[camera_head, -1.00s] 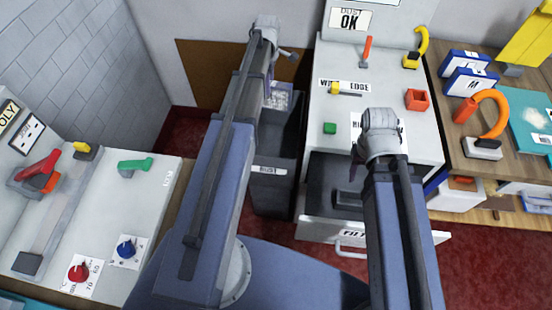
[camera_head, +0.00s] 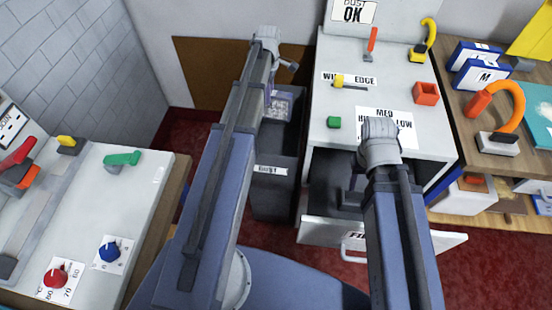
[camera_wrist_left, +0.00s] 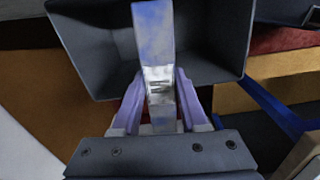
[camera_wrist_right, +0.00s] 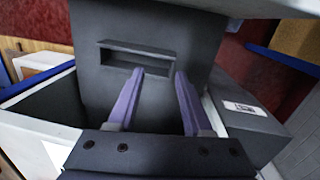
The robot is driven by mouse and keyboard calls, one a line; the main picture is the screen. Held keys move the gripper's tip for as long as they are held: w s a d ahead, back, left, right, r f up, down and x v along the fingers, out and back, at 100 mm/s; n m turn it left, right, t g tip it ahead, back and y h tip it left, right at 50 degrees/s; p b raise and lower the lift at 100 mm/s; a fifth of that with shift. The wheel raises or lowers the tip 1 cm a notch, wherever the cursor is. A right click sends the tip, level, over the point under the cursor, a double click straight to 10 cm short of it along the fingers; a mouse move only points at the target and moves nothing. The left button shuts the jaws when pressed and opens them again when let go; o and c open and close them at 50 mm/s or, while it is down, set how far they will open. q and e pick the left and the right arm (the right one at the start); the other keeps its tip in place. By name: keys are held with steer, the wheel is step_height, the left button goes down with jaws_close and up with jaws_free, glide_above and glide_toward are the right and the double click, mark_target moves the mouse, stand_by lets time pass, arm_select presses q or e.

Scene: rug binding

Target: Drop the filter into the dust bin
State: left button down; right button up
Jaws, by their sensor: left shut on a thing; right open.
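My left gripper (camera_wrist_left: 155,105) is shut on the filter (camera_wrist_left: 154,40), a flat pale blue and grey piece that stands up between the fingers. In the head view the filter (camera_head: 277,106) shows as a speckled grey patch at the dark dust bin's mouth. The dust bin (camera_head: 273,198) stands on the floor with a white label on its front. In the left wrist view the bin's rim (camera_wrist_left: 75,60) lies beyond and around the filter; I cannot tell how deep the filter sits. My right gripper (camera_wrist_right: 158,75) is open and empty, in front of a dark slotted box in the drawer.
The open drawer (camera_head: 440,240) juts from the white cabinet, right of the bin. Its top holds a green button (camera_head: 334,122), a red box (camera_head: 426,93) and switches. A bench (camera_head: 90,210) with knobs stands left. A wooden table (camera_head: 500,170) is at right.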

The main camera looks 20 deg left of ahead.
arm_select(q)
step_height(320, 180, down, 6)
steer(key=b, duration=0.5)
steer(key=shift+r, duration=0.15)
steer(key=shift+r, duration=0.1)
steer(key=shift+c, duration=1.8)
jaws_free()
steer(key=shift+r, duration=0.1)
step_height(320, 180, up, 8)
steer(key=p, duration=0.7)
steer(key=shift+f+p, duration=0.2)
steer(key=shift+p, duration=0.15)
